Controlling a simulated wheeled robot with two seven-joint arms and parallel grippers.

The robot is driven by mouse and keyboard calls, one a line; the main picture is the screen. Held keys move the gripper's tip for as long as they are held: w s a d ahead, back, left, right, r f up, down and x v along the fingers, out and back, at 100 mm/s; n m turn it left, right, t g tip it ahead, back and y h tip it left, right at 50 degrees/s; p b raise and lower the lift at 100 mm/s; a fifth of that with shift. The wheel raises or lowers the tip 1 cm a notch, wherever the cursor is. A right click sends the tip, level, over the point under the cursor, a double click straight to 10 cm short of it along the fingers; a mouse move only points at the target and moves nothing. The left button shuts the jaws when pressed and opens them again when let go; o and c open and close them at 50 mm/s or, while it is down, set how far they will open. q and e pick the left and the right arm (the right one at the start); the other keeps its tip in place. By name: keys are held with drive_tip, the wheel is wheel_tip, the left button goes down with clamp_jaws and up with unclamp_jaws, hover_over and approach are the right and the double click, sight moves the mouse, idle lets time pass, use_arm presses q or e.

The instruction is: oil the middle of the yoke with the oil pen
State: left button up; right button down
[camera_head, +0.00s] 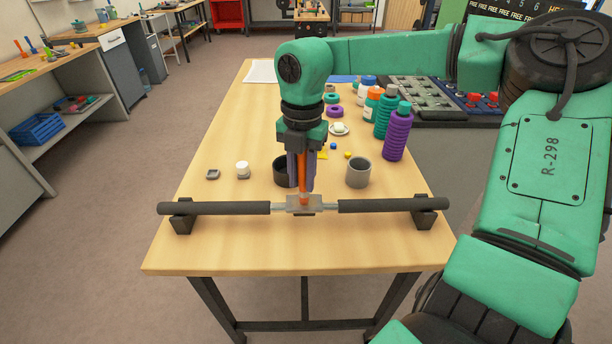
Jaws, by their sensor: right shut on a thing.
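The yoke is a dark bar (385,205) lying crosswise on two black supports near the front of the wooden table. Its middle is a metal block (308,204) between two dark grips. My right gripper (302,178) points down over this block and is shut on the orange oil pen (301,186). The pen is about upright, with its lower end at the block; I cannot tell whether it touches. My left gripper is not in view.
A black bowl (281,172) is just behind the gripper and a grey cup (358,173) stands to its right. Purple (397,136) and green bottles stand farther right. The table (240,248) is bare in front of the yoke.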

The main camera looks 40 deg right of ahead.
drive_tip(key=shift+w+a, duration=0.75)
drive_tip(key=shift+a, duration=0.25)
drive_tip(key=shift+s+d, duration=0.1)
drive_tip(key=shift+d, duration=0.05)
drive_tip(key=shift+s+d, duration=0.7)
drive_tip(key=shift+d, duration=0.2)
drive_tip(key=shift+s+d, duration=0.7)
drive_tip(key=shift+d, duration=0.25)
drive_tip(key=shift+a, duration=0.1)
